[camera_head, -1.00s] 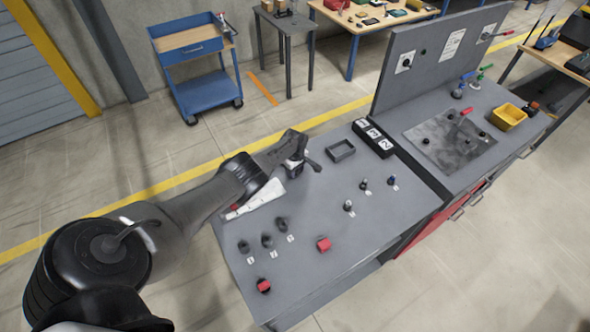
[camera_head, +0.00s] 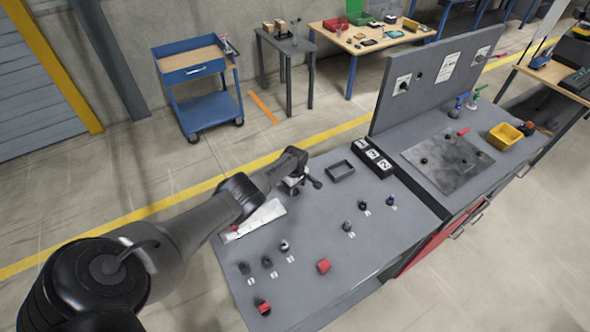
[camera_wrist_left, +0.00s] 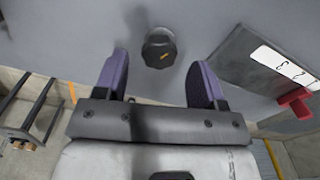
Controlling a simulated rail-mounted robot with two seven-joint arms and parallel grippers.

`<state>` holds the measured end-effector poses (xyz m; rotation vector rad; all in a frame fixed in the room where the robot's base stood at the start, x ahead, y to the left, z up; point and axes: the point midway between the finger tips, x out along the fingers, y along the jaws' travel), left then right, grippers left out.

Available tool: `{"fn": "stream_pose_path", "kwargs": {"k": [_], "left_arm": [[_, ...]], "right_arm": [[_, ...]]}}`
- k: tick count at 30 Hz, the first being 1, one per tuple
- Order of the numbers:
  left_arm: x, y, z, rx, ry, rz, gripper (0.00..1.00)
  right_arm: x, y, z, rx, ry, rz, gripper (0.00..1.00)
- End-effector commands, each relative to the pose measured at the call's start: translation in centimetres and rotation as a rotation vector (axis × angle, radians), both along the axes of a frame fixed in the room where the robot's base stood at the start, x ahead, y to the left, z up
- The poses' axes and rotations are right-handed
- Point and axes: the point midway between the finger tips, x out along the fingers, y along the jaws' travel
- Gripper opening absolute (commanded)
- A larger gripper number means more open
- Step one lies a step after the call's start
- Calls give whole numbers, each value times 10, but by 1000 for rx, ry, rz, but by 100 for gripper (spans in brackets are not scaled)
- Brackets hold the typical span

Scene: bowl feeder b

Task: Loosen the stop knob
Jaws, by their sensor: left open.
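In the left wrist view a round dark knob (camera_wrist_left: 158,48) with a small yellow mark stands out from a grey surface. It looks like the stop knob. My left gripper (camera_wrist_left: 160,75) is open, with one purple finger to each side of the knob's lower edge. My right gripper is not in view.
A white numbered scale (camera_wrist_left: 283,65) with a red piece (camera_wrist_left: 295,101) lies right of the knob. A grey upright panel (camera_head: 440,75) stands behind.

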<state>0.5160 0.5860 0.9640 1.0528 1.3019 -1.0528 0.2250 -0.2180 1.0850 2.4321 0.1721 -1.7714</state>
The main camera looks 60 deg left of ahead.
Motion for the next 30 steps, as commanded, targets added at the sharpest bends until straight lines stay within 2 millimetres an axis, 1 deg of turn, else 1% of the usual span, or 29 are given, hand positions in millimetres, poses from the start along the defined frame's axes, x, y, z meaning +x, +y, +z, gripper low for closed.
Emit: {"fn": "stream_pose_path", "kwargs": {"k": [1,4,8,13,18,21,30], "left_arm": [[0,1,18,2,-2,-1,64],[-1,1,39,2,-1,0,64],[-1,1,63,2,-2,-1,64],[0,0,86,1,-1,-1,64],[0,1,103,1,-1,1,64],[0,1,108,1,0,0,64],[0,0,112,0,1,1,64]], "right_arm": [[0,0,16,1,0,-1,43],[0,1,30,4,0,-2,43],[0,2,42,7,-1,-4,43],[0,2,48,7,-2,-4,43],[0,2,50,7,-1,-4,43],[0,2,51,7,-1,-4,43],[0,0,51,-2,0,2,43]]}}
